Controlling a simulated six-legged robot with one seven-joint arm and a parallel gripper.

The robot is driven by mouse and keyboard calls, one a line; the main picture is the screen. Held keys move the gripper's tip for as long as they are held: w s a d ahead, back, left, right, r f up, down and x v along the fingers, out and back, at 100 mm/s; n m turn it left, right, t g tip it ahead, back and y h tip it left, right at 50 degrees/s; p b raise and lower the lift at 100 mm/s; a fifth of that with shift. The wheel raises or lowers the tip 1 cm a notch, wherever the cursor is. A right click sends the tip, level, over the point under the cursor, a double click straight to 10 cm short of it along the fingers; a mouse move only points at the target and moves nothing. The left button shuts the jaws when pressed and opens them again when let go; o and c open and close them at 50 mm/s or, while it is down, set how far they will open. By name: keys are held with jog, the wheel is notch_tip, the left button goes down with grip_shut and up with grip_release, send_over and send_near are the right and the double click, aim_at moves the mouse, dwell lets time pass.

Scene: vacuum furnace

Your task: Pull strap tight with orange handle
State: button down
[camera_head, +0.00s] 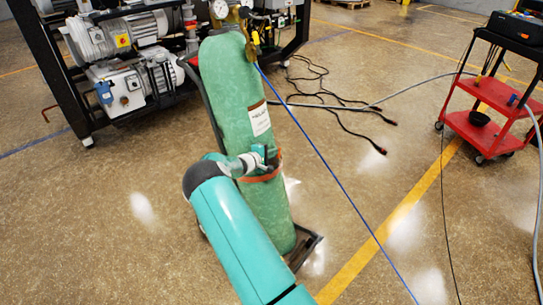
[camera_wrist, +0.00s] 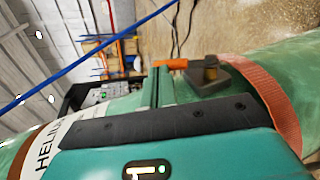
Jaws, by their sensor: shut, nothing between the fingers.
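A tall green helium cylinder (camera_head: 232,95) stands in a small cart in the head view. An orange strap (camera_head: 265,176) runs around its lower half, and the strap also shows in the wrist view (camera_wrist: 268,92). In the wrist view, an orange handle (camera_wrist: 172,63) sits by a dark grey buckle (camera_wrist: 207,74) beside the strap. My gripper (camera_head: 266,156) is at the cylinder's front, just above the strap. In the wrist view my gripper (camera_wrist: 163,78) is shut and empty, its fingertips close to the handle. I cannot tell whether they touch it.
A blue line (camera_head: 330,165) runs from the cylinder's top across the floor side. Black cables (camera_head: 325,90) lie behind the cylinder. A pump rack (camera_head: 110,65) stands at the back left and a red cart (camera_head: 485,120) at the right. Floor between cylinder and red cart is mostly clear.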

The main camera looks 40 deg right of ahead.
jog(key=shift+w+d, duration=0.25)
jog(key=shift+d, duration=0.55)
jog(key=shift+w+a+r, duration=0.1)
jog(key=shift+a+r, duration=4.75)
jog(key=shift+a, duration=0.15)
